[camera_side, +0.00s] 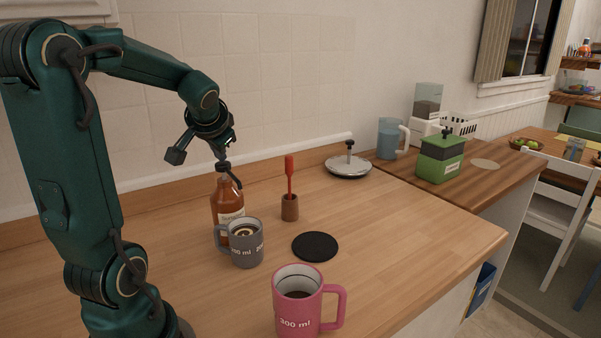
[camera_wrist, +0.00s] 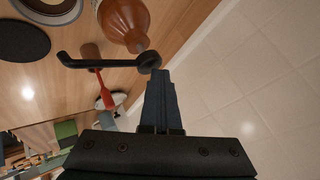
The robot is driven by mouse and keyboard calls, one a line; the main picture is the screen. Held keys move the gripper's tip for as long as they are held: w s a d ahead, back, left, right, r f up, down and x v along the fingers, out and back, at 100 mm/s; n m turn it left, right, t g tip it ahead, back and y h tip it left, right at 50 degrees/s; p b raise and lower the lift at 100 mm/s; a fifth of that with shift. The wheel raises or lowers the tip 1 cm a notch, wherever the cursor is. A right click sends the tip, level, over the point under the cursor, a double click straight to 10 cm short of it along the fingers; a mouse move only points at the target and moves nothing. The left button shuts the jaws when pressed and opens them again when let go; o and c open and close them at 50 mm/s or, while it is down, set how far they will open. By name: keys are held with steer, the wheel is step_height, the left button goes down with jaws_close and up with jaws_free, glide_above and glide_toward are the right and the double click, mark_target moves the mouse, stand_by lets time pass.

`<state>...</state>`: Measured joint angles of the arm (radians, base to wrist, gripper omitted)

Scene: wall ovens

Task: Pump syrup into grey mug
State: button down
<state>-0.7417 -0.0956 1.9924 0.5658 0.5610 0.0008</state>
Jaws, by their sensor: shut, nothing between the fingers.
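The syrup bottle (camera_side: 229,205) is amber with a dark pump head, standing upright on the wooden counter behind the grey mug (camera_side: 247,249). The mug stands upright with dark liquid inside, its handle to the left. My gripper (camera_side: 222,153) is shut and empty, its fingertips pointing down at the pump top. In the wrist view the shut fingertips (camera_wrist: 158,75) are right at the black pump head, whose spout runs left toward the mug (camera_wrist: 50,8), cut off at the frame edge. The bottle (camera_wrist: 124,22) shows there too. Whether the fingers touch the pump is unclear.
A pink mug (camera_side: 300,304) stands at the front, with a black round coaster (camera_side: 315,246) behind it. A red-handled tool in a brown holder (camera_side: 290,207) stands right of the bottle. A silver lid (camera_side: 348,167) and green box (camera_side: 441,160) are farther back.

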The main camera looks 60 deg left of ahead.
mark_target(221, 165)
steer(key=shift+r, duration=0.85)
steer(key=shift+r, duration=2.5)
